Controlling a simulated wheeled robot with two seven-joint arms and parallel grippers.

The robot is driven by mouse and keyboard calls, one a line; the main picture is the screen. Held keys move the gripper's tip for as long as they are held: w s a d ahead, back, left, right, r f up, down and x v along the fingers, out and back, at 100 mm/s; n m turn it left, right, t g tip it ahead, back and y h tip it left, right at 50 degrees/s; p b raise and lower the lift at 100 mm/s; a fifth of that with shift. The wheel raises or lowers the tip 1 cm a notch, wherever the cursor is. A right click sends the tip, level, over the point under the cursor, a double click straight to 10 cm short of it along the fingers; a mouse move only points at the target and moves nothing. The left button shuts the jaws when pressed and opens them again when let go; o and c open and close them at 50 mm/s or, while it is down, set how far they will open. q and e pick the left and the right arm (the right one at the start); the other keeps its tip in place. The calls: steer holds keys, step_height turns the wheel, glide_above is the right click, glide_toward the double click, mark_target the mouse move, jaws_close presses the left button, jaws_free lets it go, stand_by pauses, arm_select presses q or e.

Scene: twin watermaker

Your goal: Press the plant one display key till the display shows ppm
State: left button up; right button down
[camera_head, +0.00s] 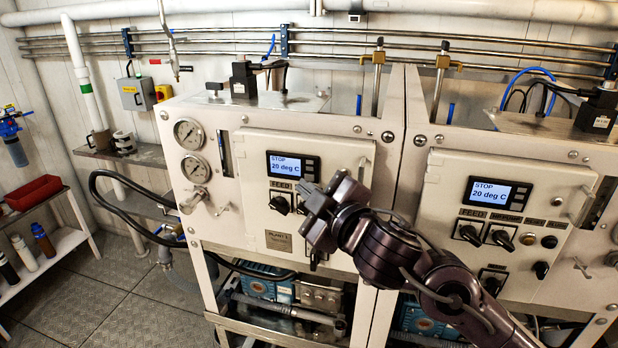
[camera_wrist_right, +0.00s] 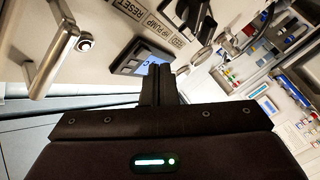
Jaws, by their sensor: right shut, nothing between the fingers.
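The plant one display (camera_head: 287,166) is a lit blue-white screen in a black housing on the left cabinet. It reads "STOP" and "20 deg C". The narrow key side of the housing (camera_head: 310,168) is at the screen's right; single keys are too small to make out. My right gripper (camera_head: 308,192) is shut and empty, just below and right of the display in the head view. In the right wrist view, its closed fingers (camera_wrist_right: 157,70) overlap part of the display housing (camera_wrist_right: 131,58). I cannot tell whether they touch it. My left gripper is not in view.
A second cabinet's display (camera_head: 498,193) also reads "STOP" and "20 deg C". The FEED knob (camera_head: 279,203) sits below the plant one display. My right forearm covers other lower controls. A door handle (camera_wrist_right: 52,58) stands out in the wrist view. Gauges (camera_head: 188,133) are at left.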

steer(key=shift+w, duration=0.15)
steer(key=shift+w+d, duration=0.15)
steer(key=shift+w, duration=0.1)
steer(key=shift+w+d, duration=0.1)
steer(key=shift+w, duration=0.25)
stand_by(0.6)
steer(key=shift+s, duration=0.1)
steer(key=shift+s+a, duration=0.2)
steer(key=shift+s, duration=0.45)
steer(key=shift+s, duration=0.1)
steer(key=shift+s+a+b, duration=0.2)
steer(key=shift+s+a, duration=0.05)
steer(key=shift+s, duration=0.5)
steer(key=shift+s+a+b, duration=0.2)
steer(key=shift+s+a, duration=0.1)
steer(key=shift+s, duration=0.5)
steer(key=shift+s+a+b, duration=0.2)
steer(key=shift+s+a, duration=0.05)
steer(key=shift+s, duration=0.5)
